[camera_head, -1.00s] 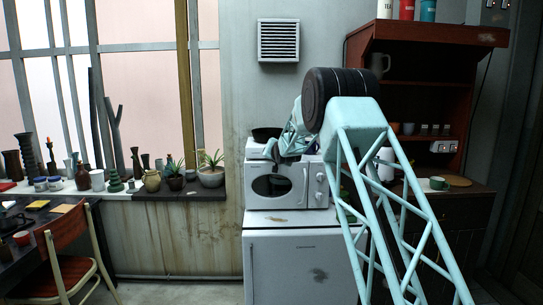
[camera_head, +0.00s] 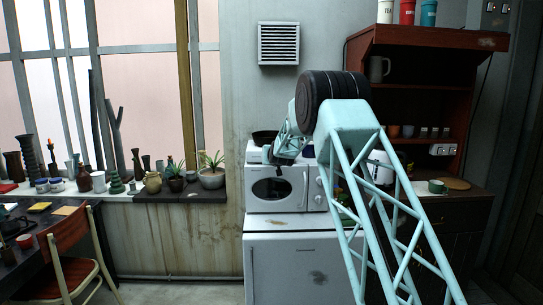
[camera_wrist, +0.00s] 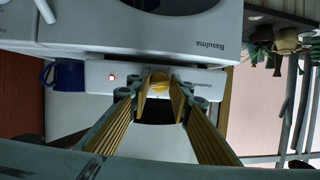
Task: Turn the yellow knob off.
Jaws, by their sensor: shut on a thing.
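The yellow knob (camera_wrist: 159,85) shows in the upside-down wrist view, on the front of a white appliance (camera_wrist: 103,77) with a small red light. In the head view this appliance (camera_head: 253,151) sits on top of the microwave (camera_head: 280,190). My gripper (camera_wrist: 166,86) has its fingertips closed in around the knob, one on each side, and is shut on it. The fingers partly cover the knob, and its exact turn angle cannot be told. In the head view my gripper (camera_head: 285,157) is small and dark at the appliance's front, and the knob is hidden there.
A dark pan (camera_head: 264,135) sits on the appliance. A blue mug (camera_wrist: 66,74) stands close beside it. The microwave stands on a white fridge (camera_head: 293,265). Potted plants (camera_head: 211,178) line the sill at left. A wooden shelf unit (camera_head: 425,45) stands at right.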

